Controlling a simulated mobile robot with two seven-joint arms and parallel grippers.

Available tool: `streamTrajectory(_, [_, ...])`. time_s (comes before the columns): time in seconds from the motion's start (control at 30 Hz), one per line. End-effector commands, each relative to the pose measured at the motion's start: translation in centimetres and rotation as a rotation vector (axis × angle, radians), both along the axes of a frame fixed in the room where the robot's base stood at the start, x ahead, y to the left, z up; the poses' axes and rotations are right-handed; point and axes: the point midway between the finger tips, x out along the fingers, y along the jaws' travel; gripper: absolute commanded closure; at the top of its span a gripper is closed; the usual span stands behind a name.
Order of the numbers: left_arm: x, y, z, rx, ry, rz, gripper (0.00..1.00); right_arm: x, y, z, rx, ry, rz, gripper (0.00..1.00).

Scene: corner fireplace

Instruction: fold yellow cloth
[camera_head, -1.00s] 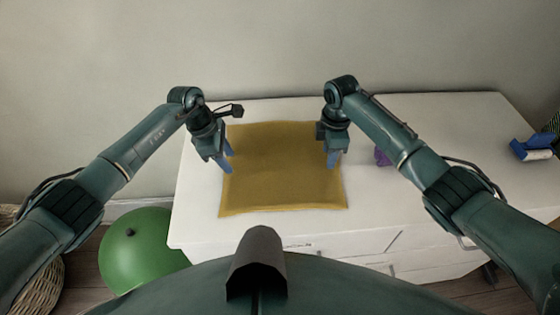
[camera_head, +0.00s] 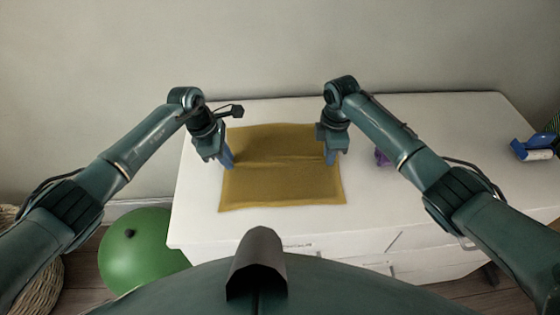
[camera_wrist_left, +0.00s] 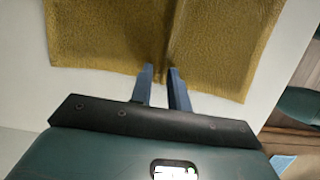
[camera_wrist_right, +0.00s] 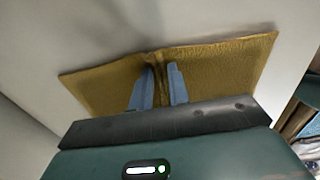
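The yellow cloth (camera_head: 280,187) lies spread on the white cabinet top, with a raised crease running across it from one gripper to the other. My left gripper (camera_head: 230,166) is at the cloth's left edge. In the left wrist view, its blue fingers (camera_wrist_left: 162,70) are close together with a pinched ridge of the cloth (camera_wrist_left: 110,35) between them. My right gripper (camera_head: 331,160) is at the right edge. In the right wrist view, its fingers (camera_wrist_right: 162,70) also pinch a ridge of the cloth (camera_wrist_right: 225,65). The head view partly hides the fingertips.
The white cabinet top (camera_head: 430,120) has free room right of the cloth. A purple object (camera_head: 382,156) sits partly behind my right arm. A blue and white object (camera_head: 533,149) lies at the far right. A green ball (camera_head: 145,255) and a wicker basket (camera_head: 40,285) stand on the floor at left.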

Motion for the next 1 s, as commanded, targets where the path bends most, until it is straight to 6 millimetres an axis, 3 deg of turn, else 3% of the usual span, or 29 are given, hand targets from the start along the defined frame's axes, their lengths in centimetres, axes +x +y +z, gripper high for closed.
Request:
streamTrajectory(0.4, [-0.08, 0.1, -0.2, 0.003, 0.002, 0.0, 1.0, -0.09, -0.07, -0.17, -0.002, 0.003, -0.001, 1.0])
streamTrajectory(1.0, [-0.07, 0.11, 0.35, 0.003, 0.003, 0.001, 1.0, -0.08, -0.08, 0.38, -0.002, 0.003, -0.001, 1.0])
